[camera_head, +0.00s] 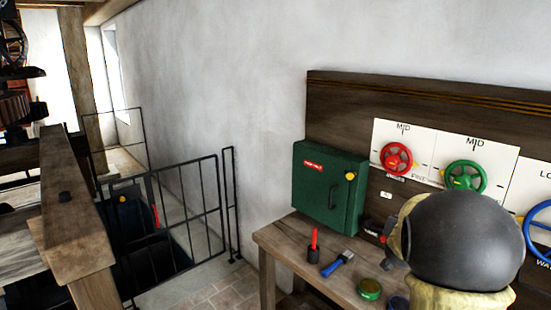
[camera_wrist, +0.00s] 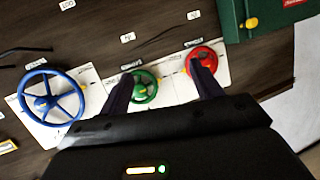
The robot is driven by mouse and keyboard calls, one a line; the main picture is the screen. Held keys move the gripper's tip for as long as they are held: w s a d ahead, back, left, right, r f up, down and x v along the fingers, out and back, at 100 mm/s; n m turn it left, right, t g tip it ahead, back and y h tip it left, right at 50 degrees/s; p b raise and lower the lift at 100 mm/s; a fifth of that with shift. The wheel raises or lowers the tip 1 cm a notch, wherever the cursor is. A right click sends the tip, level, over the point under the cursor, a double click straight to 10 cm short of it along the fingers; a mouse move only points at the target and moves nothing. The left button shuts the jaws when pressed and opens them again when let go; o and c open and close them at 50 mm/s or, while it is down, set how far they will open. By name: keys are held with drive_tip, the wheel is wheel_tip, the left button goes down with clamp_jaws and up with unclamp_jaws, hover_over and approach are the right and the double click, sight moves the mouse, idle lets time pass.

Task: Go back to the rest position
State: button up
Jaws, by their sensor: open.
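My gripper (camera_wrist: 163,86) shows in the wrist view with its two dark fingers spread apart and nothing between them. Its fingertips overlap the view of the green handwheel (camera_wrist: 144,88) and the red handwheel (camera_wrist: 204,57); I cannot tell the distance to the panel. In the head view my arm's rounded dark and tan link fills the lower right and hides most of the gripper. The red handwheel (camera_head: 396,158), green handwheel (camera_head: 465,177) and blue handwheel (camera_head: 540,222) sit on white plates on the wooden wall panel. The blue handwheel (camera_wrist: 50,97) is at the left in the wrist view.
A green cabinet (camera_head: 330,187) stands left of the handwheels, above a wooden bench (camera_head: 290,240). On the bench are a red-topped tool (camera_head: 314,244), a blue-handled tool (camera_head: 337,263) and a green round tin (camera_head: 369,289). A black railing (camera_head: 180,215) and wooden beam (camera_head: 72,205) are left.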

drive_tip(key=s+a+f+n+g+y, duration=0.2)
drive_tip(key=s+a+f+y, duration=0.1)
drive_tip(key=s+a+f, duration=0.4)
drive_tip(key=s+a+f+n+g+y, duration=0.2)
drive_tip(key=s+a+f+n+y, duration=0.15)
drive_tip(key=a, duration=0.55)
drive_tip(key=s+a+f+n+g, duration=0.1)
drive_tip(key=s+a+f+g, duration=0.1)
drive_tip(key=s, duration=0.6)
drive_tip(key=s+a+f+n+g+y, duration=0.1)
drive_tip(key=s+a+f+g, duration=0.1)
drive_tip(key=s, duration=0.5)
drive_tip(key=shift+s+a+n+g, duration=0.35)
drive_tip(key=shift+a+g, duration=0.35)
drive_tip(key=shift+a, duration=0.45)
drive_tip(key=shift+y, duration=0.25)
